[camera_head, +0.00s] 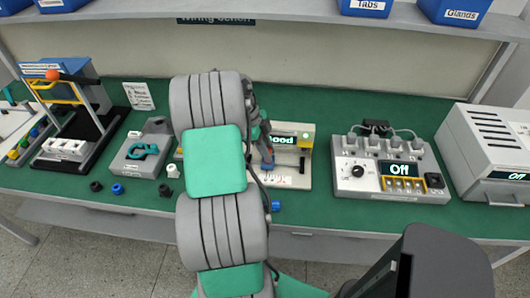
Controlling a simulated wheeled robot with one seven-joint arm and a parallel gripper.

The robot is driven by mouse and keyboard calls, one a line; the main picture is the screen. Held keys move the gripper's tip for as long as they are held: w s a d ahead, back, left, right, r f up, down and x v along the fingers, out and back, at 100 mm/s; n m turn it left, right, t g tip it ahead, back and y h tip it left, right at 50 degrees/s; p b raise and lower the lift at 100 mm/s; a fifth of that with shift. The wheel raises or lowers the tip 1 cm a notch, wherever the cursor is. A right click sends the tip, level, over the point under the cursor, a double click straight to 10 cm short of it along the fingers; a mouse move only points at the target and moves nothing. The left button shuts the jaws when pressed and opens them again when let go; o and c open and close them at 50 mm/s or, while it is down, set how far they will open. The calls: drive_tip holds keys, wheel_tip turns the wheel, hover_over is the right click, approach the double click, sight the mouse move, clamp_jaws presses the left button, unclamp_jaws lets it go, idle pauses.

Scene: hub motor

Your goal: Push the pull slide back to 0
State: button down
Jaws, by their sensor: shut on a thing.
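The pull slide fixture (305,170) stands on the green bench at the middle, a pale base with a scale strip (270,181) along its front. Its lit display (290,138) shows letters ending in "ood"; the rest is behind my arm. My gripper (267,158) is pointed down over the fixture, just right of my arm. It is shut on a part of the pull slide, mostly hidden. The slide's reading on the scale is too small to tell.
A grey control box (390,182) reading "Off" stands to the right, with a larger grey machine (490,150) beyond it. A grey fixture with a teal clamp (142,152) is at the left. Small blue and black parts lie along the front edge. A shelf with blue bins (367,7) hangs above.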

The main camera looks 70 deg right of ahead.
drive_tip(key=shift+w, duration=0.2)
drive_tip(key=c, duration=1.5)
unclamp_jaws()
drive_tip(key=shift+w, duration=0.15)
drive_tip(key=o, duration=0.3)
drive_tip(key=v, duration=0.7)
drive_tip(key=shift+r, duration=0.4)
